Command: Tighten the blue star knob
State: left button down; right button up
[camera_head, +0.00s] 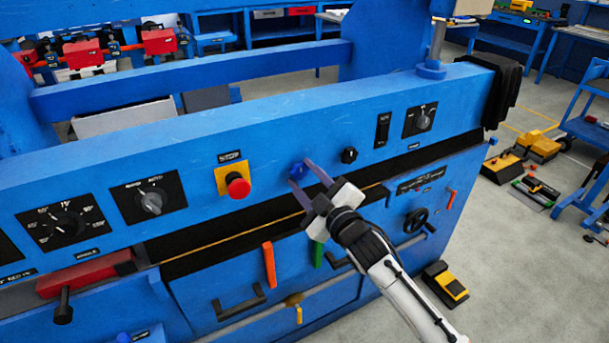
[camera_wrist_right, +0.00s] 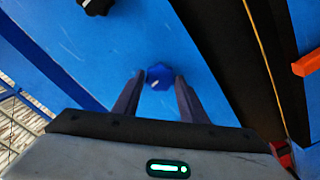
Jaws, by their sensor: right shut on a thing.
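The blue star knob (camera_head: 296,171) sits on the blue panel of the machine, to the right of the red emergency button. In the right wrist view the knob (camera_wrist_right: 160,75) shows a dark blue lobed head with a small white mark. My right gripper (camera_head: 299,172) reaches it from the lower right, with one finger on each side. It is shut on the knob, whose head shows between the fingertips in the right wrist view. My left gripper is not in view.
A black knob (camera_head: 349,155) is close to the right, and the red emergency button (camera_head: 238,185) on its yellow plate is to the left. Below are an orange handle (camera_head: 269,264) and a green handle (camera_head: 318,254). A black handwheel (camera_head: 416,220) is at the lower right.

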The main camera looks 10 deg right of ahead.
jog(key=shift+f+m, duration=0.1)
jog(key=shift+m, duration=0.2)
jog(key=o, duration=1)
jog(key=shift+o, duration=0.2)
jog(key=shift+s, duration=0.1)
jog(key=v, duration=1)
jog(key=s+d+f+m+g+h, duration=0.2)
jog(key=s+f+m+g, duration=0.2)
jog(key=s+f, duration=1)
jog(key=s+d+f+m+g+h, duration=0.1)
jog(key=s+d+f+m+g, duration=0.2)
jog(key=s+f, duration=1.1)
jog(key=s+m+g, duration=0.1)
jog(key=m, duration=0.2)
jog(key=shift+s+f+g+h, duration=0.2)
jog(key=shift+s+g+h, duration=0.1)
jog(key=shift+h, duration=0.1)
